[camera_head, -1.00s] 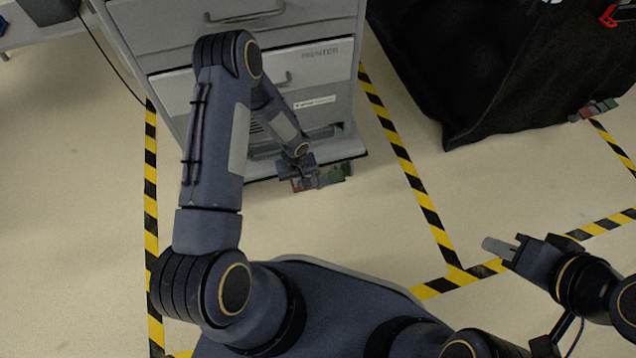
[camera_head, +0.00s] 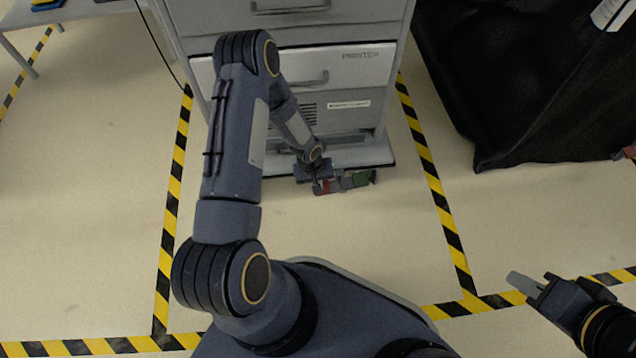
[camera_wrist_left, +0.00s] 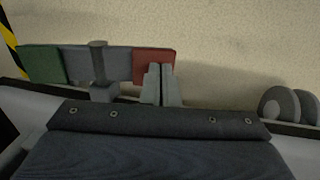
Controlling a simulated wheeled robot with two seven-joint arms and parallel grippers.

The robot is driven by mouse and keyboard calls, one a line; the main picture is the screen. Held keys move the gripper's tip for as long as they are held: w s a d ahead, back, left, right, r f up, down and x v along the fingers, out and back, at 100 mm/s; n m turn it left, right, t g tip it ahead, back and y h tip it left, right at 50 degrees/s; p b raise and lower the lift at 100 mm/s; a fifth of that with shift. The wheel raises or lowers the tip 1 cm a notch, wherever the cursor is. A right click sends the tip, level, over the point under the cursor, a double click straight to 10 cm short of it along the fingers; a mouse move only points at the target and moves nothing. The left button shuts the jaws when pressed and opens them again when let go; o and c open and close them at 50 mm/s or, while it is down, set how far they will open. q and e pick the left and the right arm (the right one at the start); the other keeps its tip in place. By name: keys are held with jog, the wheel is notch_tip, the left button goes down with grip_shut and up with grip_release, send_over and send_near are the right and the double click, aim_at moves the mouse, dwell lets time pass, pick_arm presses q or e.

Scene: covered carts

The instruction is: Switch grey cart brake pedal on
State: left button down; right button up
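The grey cart (camera_head: 292,36) stands ahead of me with its drawers facing me. At its base is a brake pedal bar (camera_head: 347,182) with a red end (camera_head: 322,187) and a green end (camera_head: 361,179). The left wrist view also shows the red part (camera_wrist_left: 154,64) and the green part (camera_wrist_left: 41,65), with grey between. My left gripper (camera_head: 317,184) is low at the red end. Its fingers (camera_wrist_left: 161,84) are close together and overlap the red part's lower edge; contact is unclear. My right gripper (camera_head: 525,283) is away from the cart, its fingers together and empty.
A black covered cart (camera_head: 540,80) stands to the right. A table (camera_head: 75,12) is at the upper left. Yellow-black floor tape (camera_head: 436,195) runs along both sides of the grey cart. The floor in front is clear. A round caster (camera_wrist_left: 288,104) shows in the left wrist view.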

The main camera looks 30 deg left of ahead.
pick_arm(q)
jog(key=shift+f, duration=0.15)
jog(key=r+p, duration=0.2)
jog(key=r, duration=0.1)
jog(key=r+p, duration=0.1)
jog(key=r, duration=0.1)
jog(key=shift+s+a+r+p, duration=0.2)
jog(key=shift+a+p, duration=0.1)
jog(key=shift+a, duration=0.1)
notch_tip(320, 180, up, 8)
jog(key=s+a+p, duration=0.1)
jog(key=a+p, duration=0.1)
jog(key=p, duration=0.1)
jog(key=shift+s+r, duration=0.2)
jog(key=shift+r, duration=0.05)
jog(key=s+r+m+t, duration=0.1)
jog(key=s+r, duration=0.1)
jog(key=r, duration=0.9)
jog(key=s+r+t, duration=0.1)
jog(key=s+r, duration=0.1)
jog(key=r, duration=0.8)
jog(key=s+d+r+m+t+h, duration=0.1)
jog(key=s+d+r+m, duration=0.15)
jog(key=s+r, duration=0.45)
jog(key=s+d+r+m+t+h, duration=0.15)
jog(key=s+d+r, duration=0.3)
jog(key=s, duration=0.55)
notch_tip(320, 180, up, 34)
jog(key=p, duration=3.3)
jog(key=shift+f, duration=0.2)
